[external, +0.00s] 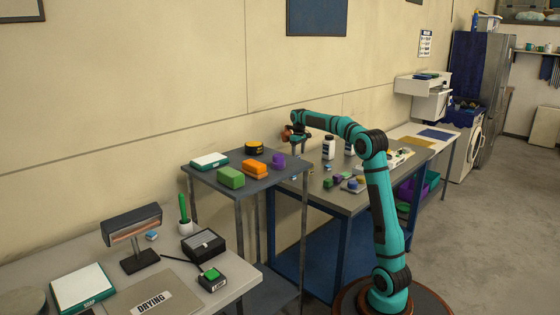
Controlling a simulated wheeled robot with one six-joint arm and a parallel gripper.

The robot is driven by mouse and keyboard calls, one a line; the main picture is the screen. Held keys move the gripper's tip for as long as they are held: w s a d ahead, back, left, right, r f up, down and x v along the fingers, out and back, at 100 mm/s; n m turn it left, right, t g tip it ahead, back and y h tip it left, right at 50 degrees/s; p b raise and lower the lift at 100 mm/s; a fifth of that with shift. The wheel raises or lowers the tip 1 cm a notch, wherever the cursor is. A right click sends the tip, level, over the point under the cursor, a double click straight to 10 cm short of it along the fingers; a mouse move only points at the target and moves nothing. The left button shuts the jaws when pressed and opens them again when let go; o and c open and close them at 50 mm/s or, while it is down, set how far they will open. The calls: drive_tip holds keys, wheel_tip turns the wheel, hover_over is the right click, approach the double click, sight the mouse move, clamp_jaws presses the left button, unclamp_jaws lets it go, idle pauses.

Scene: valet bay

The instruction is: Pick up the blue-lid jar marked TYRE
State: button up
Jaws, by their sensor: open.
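My gripper (299,150) hangs at the end of the teal arm, above the back left part of the grey workbench (325,198). Its jaws are open, and I see nothing held between them. A white bottle with a dark band and dark lid (329,148) stands on the bench just right of my gripper. A second pale container (349,148) stands farther right, partly hidden by my arm. No label reading TYRE and no clearly blue lid can be made out at this size, so I cannot tell which container is the TYRE jar.
Small coloured items (352,184) lie at the bench's front. A higher grey stand (206,174) at left holds green, orange and purple blocks. A nearer table (237,288) carries a lamp (132,225) and a DRYING panel (157,299). Open floor (480,240) lies right.

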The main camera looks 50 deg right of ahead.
drive_tip(key=shift+w+a+f, duration=0.1)
drive_tip(key=shift+w+f, duration=0.05)
drive_tip(key=shift+f, duration=0.8)
drive_tip(key=shift+w+a+f, duration=0.1)
drive_tip(key=shift+w+f, duration=0.1)
drive_tip(key=shift+f, duration=0.75)
drive_tip(key=shift+w+a+f, duration=0.1)
drive_tip(key=shift+w+f, duration=0.05)
drive_tip(key=shift+f, duration=0.8)
drive_tip(key=c, duration=1)
drive_tip(key=shift+c, duration=0.2)
drive_tip(key=shift+r, duration=0.15)
